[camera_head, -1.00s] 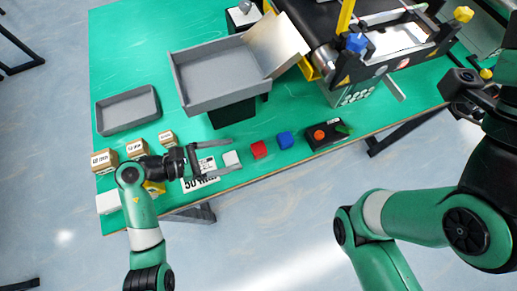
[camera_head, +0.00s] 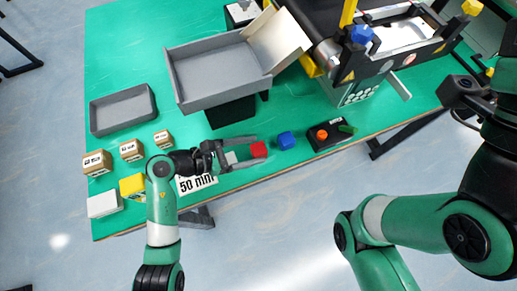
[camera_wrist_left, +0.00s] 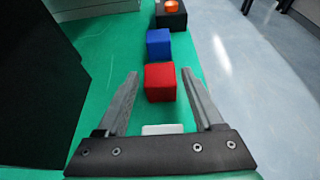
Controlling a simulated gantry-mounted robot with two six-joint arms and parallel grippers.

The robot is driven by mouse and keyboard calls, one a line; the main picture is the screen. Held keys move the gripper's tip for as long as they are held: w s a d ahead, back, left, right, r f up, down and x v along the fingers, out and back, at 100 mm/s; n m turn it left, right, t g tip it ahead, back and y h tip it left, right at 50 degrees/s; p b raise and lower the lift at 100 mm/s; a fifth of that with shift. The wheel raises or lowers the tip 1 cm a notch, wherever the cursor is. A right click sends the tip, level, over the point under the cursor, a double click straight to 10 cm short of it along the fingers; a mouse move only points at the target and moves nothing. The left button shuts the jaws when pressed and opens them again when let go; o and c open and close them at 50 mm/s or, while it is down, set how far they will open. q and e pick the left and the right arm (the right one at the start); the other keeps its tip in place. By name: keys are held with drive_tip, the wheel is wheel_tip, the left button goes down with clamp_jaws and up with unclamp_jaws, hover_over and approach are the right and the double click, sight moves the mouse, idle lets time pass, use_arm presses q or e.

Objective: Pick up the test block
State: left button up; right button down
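The frames do not show which cube is the test block. My left gripper (camera_head: 256,148) is open just above the green table, its fingers pointing right. A red cube (camera_head: 258,149) is between its fingertips, with a gap on both sides in the left wrist view (camera_wrist_left: 160,82). A white block (camera_head: 231,157) lies between the fingers nearer the palm, partly hidden by the gripper bar in the left wrist view (camera_wrist_left: 163,129). A blue cube (camera_head: 286,140) is beyond the fingertips, also in the left wrist view (camera_wrist_left: 158,42). My right arm is at the right; its fingers are not visible.
A black box with an orange button (camera_head: 321,134) stands right of the blue cube. A grey tray (camera_head: 183,84) is behind the gripper, and a smaller one (camera_head: 123,128) is left. Several cardboard boxes, a yellow block (camera_head: 132,186) and a white box (camera_head: 104,205) stand left. A conveyor is at the back right.

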use_arm(q)
clamp_jaws()
drive_tip(key=shift+r, duration=0.35)
wheel_tip(320, 180, up, 2)
drive_tip(key=shift+r+p, duration=0.2)
drive_tip(key=shift+p, duration=0.65)
drive_tip(key=a+r+p, duration=0.1)
drive_tip(key=r, duration=0.1)
drive_tip(key=a+r+p, duration=0.1)
drive_tip(key=a+r, duration=0.1)
drive_tip(key=a+r+p, duration=0.1)
drive_tip(key=r, duration=0.1)
drive_tip(key=shift+s+a+r, duration=0.1)
drive_tip(key=shift+s+a, duration=0.15)
drive_tip(key=shift+a, duration=0.1)
drive_tip(key=w+p+v, duration=0.1)
drive_tip(key=p+v, duration=0.1)
drive_tip(key=v, duration=0.8)
drive_tip(key=shift+w+a, duration=0.25)
drive_tip(key=shift+w, duration=0.05)
